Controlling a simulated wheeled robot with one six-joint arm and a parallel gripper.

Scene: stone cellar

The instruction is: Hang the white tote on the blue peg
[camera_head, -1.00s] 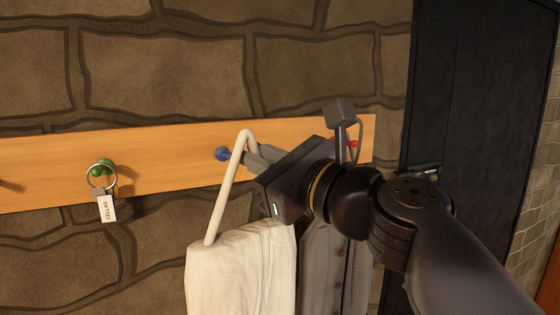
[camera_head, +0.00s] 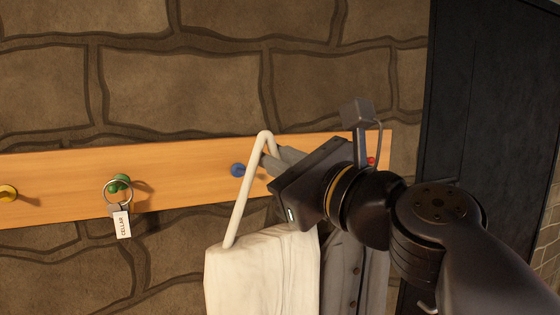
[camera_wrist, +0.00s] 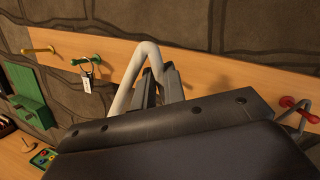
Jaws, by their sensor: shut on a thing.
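The white tote (camera_head: 262,270) hangs from my gripper (camera_head: 272,158), with its handle loop (camera_head: 243,195) standing up as an upside-down V. My gripper is shut on the handle near its top. In the wrist view the handle (camera_wrist: 135,75) rises between the fingers (camera_wrist: 158,86). The blue peg (camera_head: 238,170) shows just left of the handle in the head view, on the wooden rail (camera_head: 190,165). Whether the loop is around or in front of the peg cannot be told. The blue peg is hidden in the wrist view.
A green peg (camera_head: 121,181) holds a key ring with a CELLAR tag (camera_head: 122,224). A yellow peg (camera_head: 7,192) is bare at left. A red peg (camera_head: 371,161) is behind my wrist, with a grey garment (camera_head: 352,275) below. A dark door (camera_head: 490,100) stands at right.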

